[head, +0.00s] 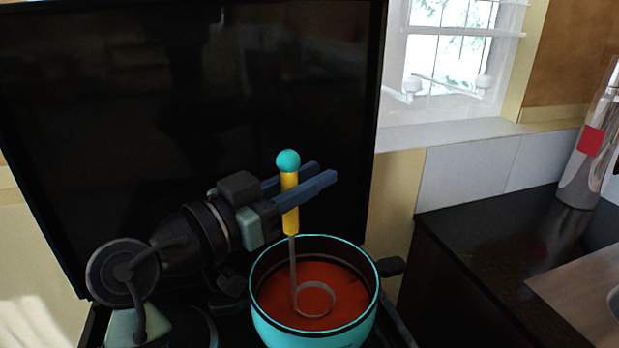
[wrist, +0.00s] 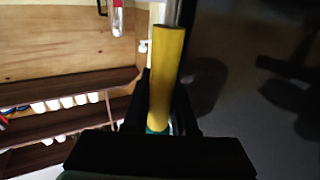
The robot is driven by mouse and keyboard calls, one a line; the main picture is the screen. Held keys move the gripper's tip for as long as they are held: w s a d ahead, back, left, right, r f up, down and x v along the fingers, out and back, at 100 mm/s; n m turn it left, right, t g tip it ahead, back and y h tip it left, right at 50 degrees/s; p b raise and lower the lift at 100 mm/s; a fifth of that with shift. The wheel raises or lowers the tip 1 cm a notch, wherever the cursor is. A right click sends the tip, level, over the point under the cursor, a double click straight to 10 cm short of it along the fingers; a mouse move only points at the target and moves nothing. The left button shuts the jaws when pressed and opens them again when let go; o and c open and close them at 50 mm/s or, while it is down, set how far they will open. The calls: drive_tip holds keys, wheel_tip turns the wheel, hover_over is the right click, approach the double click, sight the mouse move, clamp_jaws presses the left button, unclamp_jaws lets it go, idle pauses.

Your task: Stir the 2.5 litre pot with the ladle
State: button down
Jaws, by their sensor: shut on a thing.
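A teal pot (head: 315,338) with a dark inner rim stands at the bottom centre of the head view and holds red-orange contents. The ladle (head: 290,207) has a yellow handle with a teal ball on top and a thin grey shaft. It is nearly upright, with its round lower end inside the pot at the red contents. My gripper (head: 300,186) is shut on the yellow handle, above the pot's rim. The wrist view also shows the yellow handle of the ladle (wrist: 165,80) between the dark fingers. How deep the ladle's end sits is hard to tell.
A large black panel (head: 200,80) stands upright behind the arm and pot. A dark countertop (head: 480,235) lies to the right, with a silver bottle with a red label (head: 590,150) on it. A window (head: 450,60) is at the back right. The wrist view shows wooden shelves (wrist: 70,85).

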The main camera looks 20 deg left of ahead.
wheel_tip(320, 180, up, 10)
drive_tip(key=p, duration=0.6)
drive_tip(key=shift+f, duration=0.15)
idle(1.0)
wheel_tip(320, 180, up, 5)
drive_tip(key=p, duration=0.3)
drive_tip(key=shift+d, duration=0.1)
idle(1.1)
